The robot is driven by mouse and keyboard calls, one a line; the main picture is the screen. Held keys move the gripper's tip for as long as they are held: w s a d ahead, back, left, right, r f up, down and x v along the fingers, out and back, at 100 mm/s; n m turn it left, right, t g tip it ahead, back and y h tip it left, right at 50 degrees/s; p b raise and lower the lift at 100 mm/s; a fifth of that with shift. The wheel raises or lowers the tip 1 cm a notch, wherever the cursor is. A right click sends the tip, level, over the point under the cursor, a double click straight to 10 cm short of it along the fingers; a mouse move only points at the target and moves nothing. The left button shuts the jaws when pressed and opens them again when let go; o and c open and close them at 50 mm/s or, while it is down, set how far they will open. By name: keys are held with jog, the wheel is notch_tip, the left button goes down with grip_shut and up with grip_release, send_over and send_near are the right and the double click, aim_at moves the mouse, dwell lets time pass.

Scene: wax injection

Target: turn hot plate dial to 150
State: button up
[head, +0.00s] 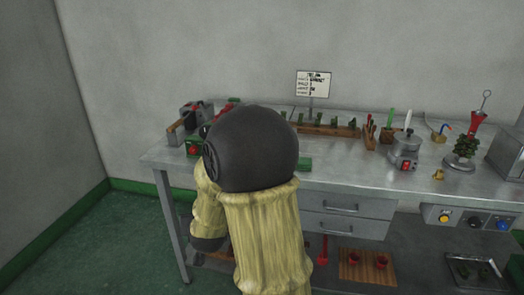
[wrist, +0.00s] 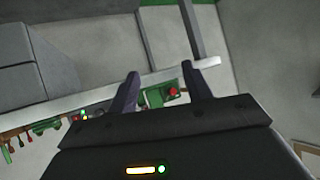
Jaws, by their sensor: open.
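I cannot make out a hot plate dial or its 150 mark for certain in either view. A green device with a red part (wrist: 172,93) shows between and beyond the fingers of my gripper (wrist: 159,69) in the wrist view. The fingers are apart with nothing between them, and I cannot tell the distance to the device. In the head view, a green-fronted device with a red part (head: 192,149) sits at the bench's left end, partly behind my arm. My arm hides my gripper there.
The steel bench (head: 350,178) runs along the wall. Drawers (head: 343,208) are below. Floor at left is clear.

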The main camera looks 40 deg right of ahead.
jog(key=s+a+f+n+g+y, duration=0.1)
jog(key=s+a+g, duration=0.3)
jog(key=s, duration=0.5)
jog(key=s+a+f+n+g+y, duration=0.2)
jog(key=s+a+n+g, duration=0.1)
jog(key=s, duration=0.6)
jog(key=shift+s+a+f+n+g, duration=0.15)
jog(key=shift+s+a+n+g, duration=0.25)
jog(key=shift+a+g, duration=0.45)
jog(key=shift+a, duration=0.15)
jog(key=shift+c, duration=1.4)
